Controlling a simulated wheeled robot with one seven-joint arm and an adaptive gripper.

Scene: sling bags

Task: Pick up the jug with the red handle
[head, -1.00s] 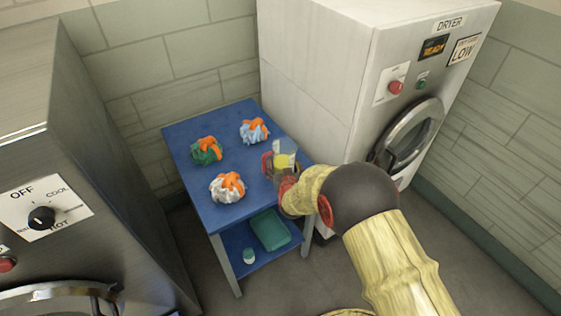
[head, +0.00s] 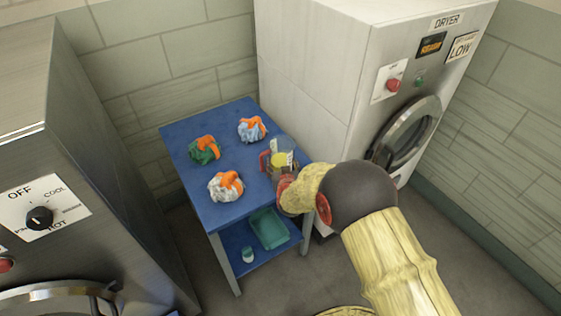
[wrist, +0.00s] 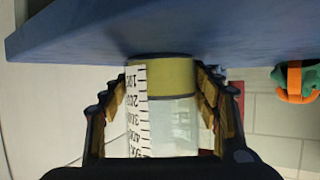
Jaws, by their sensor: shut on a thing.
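The jug (head: 283,160) is clear with yellow contents and a red handle (head: 264,161) on its left side. It is at the right edge of the blue table, partly hidden by my gripper and arm in the head view. In the wrist view the jug (wrist: 165,125) shows a white scale with black numbers, and a bit of red shows beyond the right finger. My gripper (wrist: 162,110) is shut on the jug's body, one finger on each side. I cannot tell whether the jug's base touches the tabletop.
The blue table (head: 200,133) also bears a green bundle (head: 203,151), a light blue bundle (head: 250,130) and a white bundle (head: 224,187), each with orange. A teal tray (head: 269,230) and a small bottle (head: 247,254) are on its lower shelf. A dryer (head: 340,80) stands close on the right.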

